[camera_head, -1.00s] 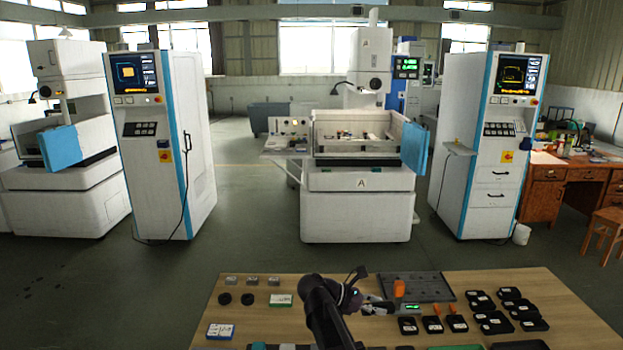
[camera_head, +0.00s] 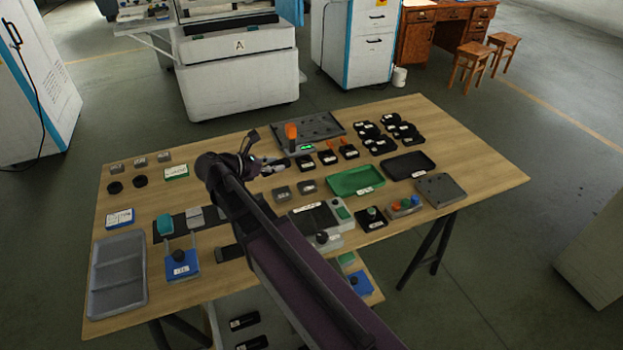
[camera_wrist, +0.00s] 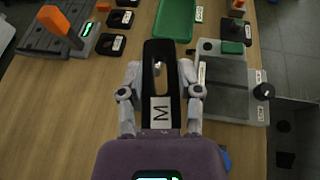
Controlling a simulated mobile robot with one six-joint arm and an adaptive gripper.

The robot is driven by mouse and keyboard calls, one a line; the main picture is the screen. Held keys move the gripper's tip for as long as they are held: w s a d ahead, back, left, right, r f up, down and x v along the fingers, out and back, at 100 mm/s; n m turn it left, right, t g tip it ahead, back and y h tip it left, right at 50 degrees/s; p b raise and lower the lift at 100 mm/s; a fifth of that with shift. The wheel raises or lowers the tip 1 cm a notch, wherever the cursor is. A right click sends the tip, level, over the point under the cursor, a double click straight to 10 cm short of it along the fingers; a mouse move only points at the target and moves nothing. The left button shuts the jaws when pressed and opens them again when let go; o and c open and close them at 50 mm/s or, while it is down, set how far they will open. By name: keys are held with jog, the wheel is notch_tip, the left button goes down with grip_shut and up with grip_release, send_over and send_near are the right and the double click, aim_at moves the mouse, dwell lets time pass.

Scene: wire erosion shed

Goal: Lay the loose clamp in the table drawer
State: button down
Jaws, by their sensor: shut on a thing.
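My gripper (camera_wrist: 161,92) is shut on a black slotted clamp (camera_wrist: 159,48) with a white label marked M, seen in the wrist view. The clamp is held between the two grey fingers, over the wooden table. In the head view my gripper (camera_head: 270,165) is small and partly hidden by my arm, and the clamp is hard to make out there. A pale drawer (camera_head: 222,318) seems to stand open below the table's front edge in the head view, with black labelled pieces in it. My arm hides part of it.
The wooden table (camera_head: 470,160) holds a grey tray (camera_head: 118,275), a green tray (camera_head: 355,181), a black tray (camera_head: 408,165) and several black labelled pieces. An upright orange-handled tool (camera_head: 291,132) stands near the back. Bare wood shows at the table's right end.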

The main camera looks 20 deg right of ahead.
jog(key=f+t+b, duration=0.1)
jog(key=f+b, duration=0.2)
jog(key=f, duration=0.1)
jog(key=f+n+t+b, duration=0.1)
jog(key=f+b, duration=0.3)
jog(key=d+f+n+b, duration=0.1)
jog(key=f+b, duration=0.3)
jog(key=shift+s+t+y, duration=0.1)
jog(key=shift+t+y, duration=0.2)
jog(key=shift+t, duration=0.1)
jog(key=w, duration=0.5)
jog(key=w+f+b, duration=0.1)
jog(key=w, duration=1)
jog(key=shift+d+f, duration=0.2)
jog(key=shift+f, duration=0.05)
jog(key=shift+b, duration=0.3)
jog(key=shift+f+b, duration=1.7)
jog(key=shift+f, duration=0.05)
jog(key=shift+f, duration=0.2)
jog(key=shift+c, duration=1.5)
grip_release()
jog(key=shift+r, duration=0.1)
